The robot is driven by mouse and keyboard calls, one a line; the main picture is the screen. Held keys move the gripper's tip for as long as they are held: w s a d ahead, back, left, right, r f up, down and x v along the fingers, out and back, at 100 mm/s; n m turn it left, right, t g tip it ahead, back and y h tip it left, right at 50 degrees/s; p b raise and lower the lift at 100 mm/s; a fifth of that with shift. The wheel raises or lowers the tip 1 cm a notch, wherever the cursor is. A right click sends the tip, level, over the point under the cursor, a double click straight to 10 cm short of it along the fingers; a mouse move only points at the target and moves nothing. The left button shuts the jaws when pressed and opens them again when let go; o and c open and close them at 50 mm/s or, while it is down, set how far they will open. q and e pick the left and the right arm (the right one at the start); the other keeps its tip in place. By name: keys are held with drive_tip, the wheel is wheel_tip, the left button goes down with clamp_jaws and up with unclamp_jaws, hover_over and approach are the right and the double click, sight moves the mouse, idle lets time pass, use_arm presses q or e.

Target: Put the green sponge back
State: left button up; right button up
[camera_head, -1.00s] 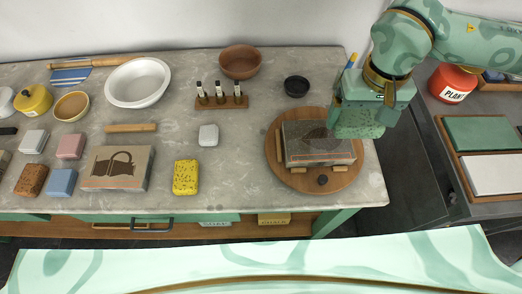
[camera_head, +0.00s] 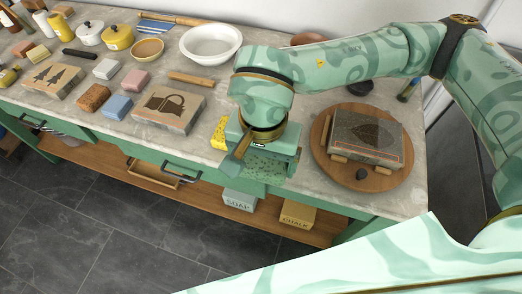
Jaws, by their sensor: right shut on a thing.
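My right gripper (camera_head: 263,148) is shut on the green sponge (camera_head: 265,167), a speckled green block just below the jaws. It is near the front edge of the stone-topped bench (camera_head: 302,188), between the yellow sponge and the round wooden board. The yellow sponge (camera_head: 219,134) lies on the bench left of the gripper, which partly hides it. I cannot tell how far the green sponge is above the bench. My left gripper is not in view.
The round board (camera_head: 322,158) on the right carries a grey stone block (camera_head: 366,138). A stone with a jug picture (camera_head: 168,108), a brown sponge (camera_head: 93,97) and a blue block (camera_head: 118,107) lie left. Soap (camera_head: 238,201) and chalk (camera_head: 298,214) boxes sit on the lower shelf.

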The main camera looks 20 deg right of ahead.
drive_tip(key=w+f, duration=0.1)
drive_tip(key=w, duration=0.1)
drive_tip(key=shift+w+d+f+m, duration=0.3)
drive_tip(key=shift+w+d+f, duration=0.05)
drive_tip(key=shift+d+f, duration=0.05)
drive_tip(key=w+d+f, duration=0.1)
drive_tip(key=w+f, duration=0.1)
drive_tip(key=w, duration=0.1)
drive_tip(key=w+d+f+b, duration=0.1)
drive_tip(key=w+f, duration=0.2)
drive_tip(key=w+d+f+b, duration=0.1)
drive_tip(key=w+f, duration=0.1)
drive_tip(key=w, duration=0.1)
drive_tip(key=shift+d+f, duration=0.15)
drive_tip(key=shift+d, duration=0.2)
drive_tip(key=shift+w+d+f+b, duration=0.1)
drive_tip(key=shift+w+f+b, duration=0.15)
drive_tip(key=shift+f+b, duration=0.1)
drive_tip(key=f, duration=0.2)
drive_tip(key=f+b, duration=0.1)
drive_tip(key=shift+w+d+f, duration=0.1)
drive_tip(key=shift+w+f, duration=0.15)
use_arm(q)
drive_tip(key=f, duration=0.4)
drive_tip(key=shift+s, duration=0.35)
use_arm(e)
drive_tip(key=shift+r, duration=0.1)
